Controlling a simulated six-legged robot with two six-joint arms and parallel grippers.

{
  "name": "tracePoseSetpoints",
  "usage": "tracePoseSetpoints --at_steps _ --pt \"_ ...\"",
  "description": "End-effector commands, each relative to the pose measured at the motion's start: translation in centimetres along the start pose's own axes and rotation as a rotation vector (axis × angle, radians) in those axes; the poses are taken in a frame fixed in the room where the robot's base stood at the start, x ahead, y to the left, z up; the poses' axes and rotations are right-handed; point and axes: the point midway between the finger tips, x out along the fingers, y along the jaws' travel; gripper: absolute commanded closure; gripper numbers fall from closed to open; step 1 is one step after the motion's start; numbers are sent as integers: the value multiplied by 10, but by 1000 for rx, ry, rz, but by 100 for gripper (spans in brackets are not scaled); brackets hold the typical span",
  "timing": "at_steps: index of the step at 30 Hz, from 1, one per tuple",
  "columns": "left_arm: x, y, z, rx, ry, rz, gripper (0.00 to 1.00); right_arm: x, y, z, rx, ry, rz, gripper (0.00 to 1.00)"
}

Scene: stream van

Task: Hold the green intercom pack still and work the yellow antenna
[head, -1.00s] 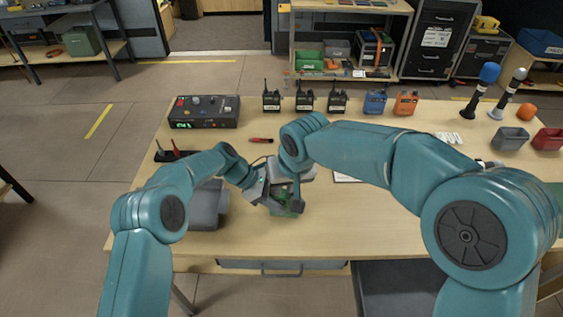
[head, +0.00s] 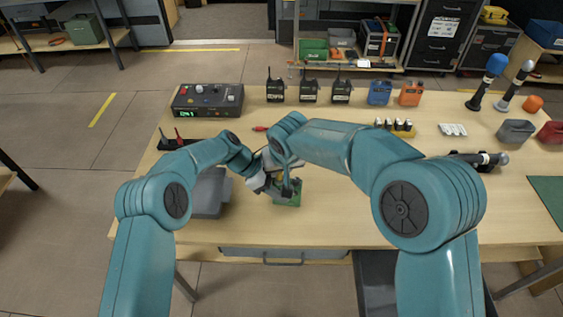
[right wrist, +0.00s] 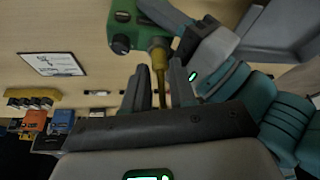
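The green intercom pack (head: 287,194) is over the front middle of the table, partly hidden by my grippers. In the right wrist view its green body (right wrist: 128,24) shows at the top, and the yellow antenna (right wrist: 159,78) points down from it. My left gripper (head: 270,184) is at the pack's left side and seems closed on its body; the contact is partly hidden. My right gripper (right wrist: 159,92) has its two fingers either side of the antenna, with narrow gaps visible, so it looks open around it.
A grey bin (head: 209,194) stands close left of my grippers. A control box (head: 207,100), black radios (head: 309,91), a blue pack (head: 379,92) and an orange pack (head: 410,94) line the back. A dark microphone (head: 480,159) lies at right.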

Motion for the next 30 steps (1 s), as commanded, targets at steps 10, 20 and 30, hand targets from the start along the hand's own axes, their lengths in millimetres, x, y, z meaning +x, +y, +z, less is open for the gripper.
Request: tracePoseSetpoints --at_steps 10,20,30 --pt "0 0 0 0 0 1 88 5 0 0 -1 1 -1 75" --pt "0 0 0 0 0 1 88 4 0 0 -1 1 0 100" --pt "0 0 0 0 0 0 88 4 -3 -1 195 2 81 100"
